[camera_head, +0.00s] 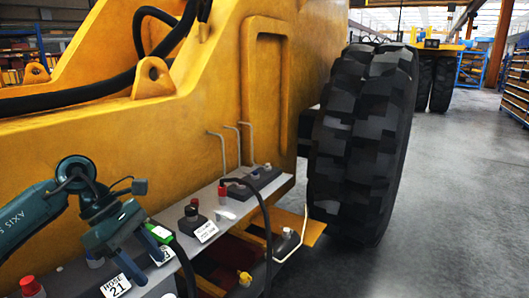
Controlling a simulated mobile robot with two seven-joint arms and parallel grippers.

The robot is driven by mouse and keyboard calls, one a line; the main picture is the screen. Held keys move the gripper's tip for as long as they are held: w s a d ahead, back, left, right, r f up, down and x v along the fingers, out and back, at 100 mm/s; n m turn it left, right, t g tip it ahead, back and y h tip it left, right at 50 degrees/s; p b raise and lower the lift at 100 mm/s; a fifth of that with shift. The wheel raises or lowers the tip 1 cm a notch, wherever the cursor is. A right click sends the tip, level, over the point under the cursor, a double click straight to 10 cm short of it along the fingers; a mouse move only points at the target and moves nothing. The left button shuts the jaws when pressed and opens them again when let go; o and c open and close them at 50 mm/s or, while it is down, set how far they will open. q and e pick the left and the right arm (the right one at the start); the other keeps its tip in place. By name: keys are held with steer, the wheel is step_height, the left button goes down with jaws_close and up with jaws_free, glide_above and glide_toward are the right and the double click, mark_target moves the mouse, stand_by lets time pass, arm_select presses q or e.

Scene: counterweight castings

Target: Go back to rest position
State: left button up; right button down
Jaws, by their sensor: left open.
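My left gripper (141,255) is at the lower left, on the teal arm that comes in from the left edge. It is open, with its fingers pointing down over the grey ledge (235,205) of the yellow machine. I see nothing held between the fingers. A white label reading "HOSE 21" (116,287) lies just below the gripper, and a green piece (160,233) is beside it on the right. I cannot tell whether the fingers touch the ledge or these parts. My right gripper is not in view.
The large yellow machine body (215,95) fills the left and middle. Red-capped fittings (192,209), a black hose (262,215) and bent metal rods stand along the ledge. A big black tyre (365,145) is beyond. Open grey floor (455,200) lies to the right.

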arm_select(q)
steer(key=s+d+n+t+h, duration=0.35)
steer(key=d+n+h, duration=0.95)
steer(key=d, duration=0.6)
steer(key=a+f+n+t+y+p, duration=0.15)
steer(key=f+n+t+y, duration=0.45)
steer(key=n, duration=0.8)
steer(key=a+f+n+t+y, duration=0.3)
steer(key=f+n+t+y, duration=0.4)
steer(key=n, duration=0.6)
steer(key=s+a+f+n+g+y, duration=0.2)
steer(key=s+f+n+g, duration=0.3)
steer(key=s+f+n, duration=0.6)
step_height(320, 180, down, 2)
steer(key=shift+s+a+f+y+p, duration=0.3)
steer(key=shift+s+y, duration=0.2)
steer(key=shift+y, duration=0.2)
